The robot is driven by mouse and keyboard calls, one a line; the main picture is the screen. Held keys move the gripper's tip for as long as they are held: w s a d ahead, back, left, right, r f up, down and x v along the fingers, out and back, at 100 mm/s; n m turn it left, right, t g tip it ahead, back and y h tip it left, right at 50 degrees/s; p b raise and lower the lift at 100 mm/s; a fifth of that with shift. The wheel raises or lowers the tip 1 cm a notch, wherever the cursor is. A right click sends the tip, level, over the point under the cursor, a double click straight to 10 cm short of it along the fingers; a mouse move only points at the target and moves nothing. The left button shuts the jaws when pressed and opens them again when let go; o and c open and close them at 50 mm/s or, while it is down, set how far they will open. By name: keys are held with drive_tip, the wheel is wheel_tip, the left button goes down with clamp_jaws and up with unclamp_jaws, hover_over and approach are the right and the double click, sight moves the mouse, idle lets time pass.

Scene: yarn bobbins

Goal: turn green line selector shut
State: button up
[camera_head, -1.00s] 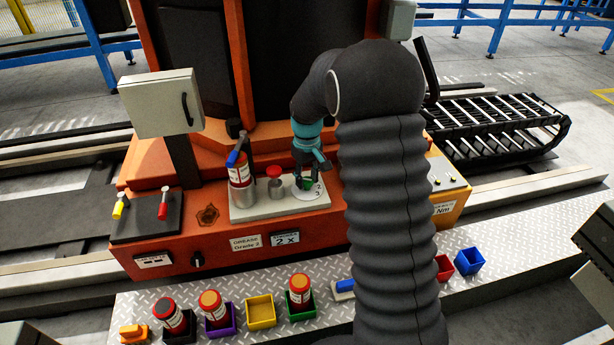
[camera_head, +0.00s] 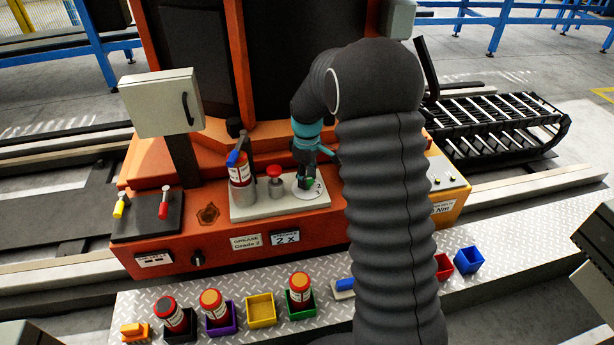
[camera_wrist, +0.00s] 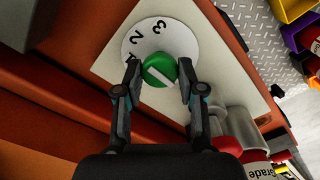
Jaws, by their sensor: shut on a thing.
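The green line selector (camera_wrist: 158,71) is a round green knob with a white bar across its top. It stands on a white dial (camera_wrist: 148,38) with black numbers, of which 2 and 3 are readable in the wrist view. My gripper (camera_wrist: 160,82) has one finger on each side of the knob and is shut on it.
On the same pale plate (camera_head: 262,211), a red-capped knob (camera_head: 275,171) and a grease cartridge with a blue lever (camera_head: 240,172) stand left of my gripper. Yellow and red levers (camera_head: 163,206) are farther left. Cartridges and coloured bins (camera_head: 260,309) line the front ledge.

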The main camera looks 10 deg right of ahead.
drive_tip(key=o, duration=1.1)
drive_tip(key=shift+d, duration=0.1)
drive_tip(key=shift+o, duration=0.2)
drive_tip(key=shift+r, duration=0.2)
wheel_tip(320, 180, up, 12)
drive_tip(key=shift+f, duration=0.2)
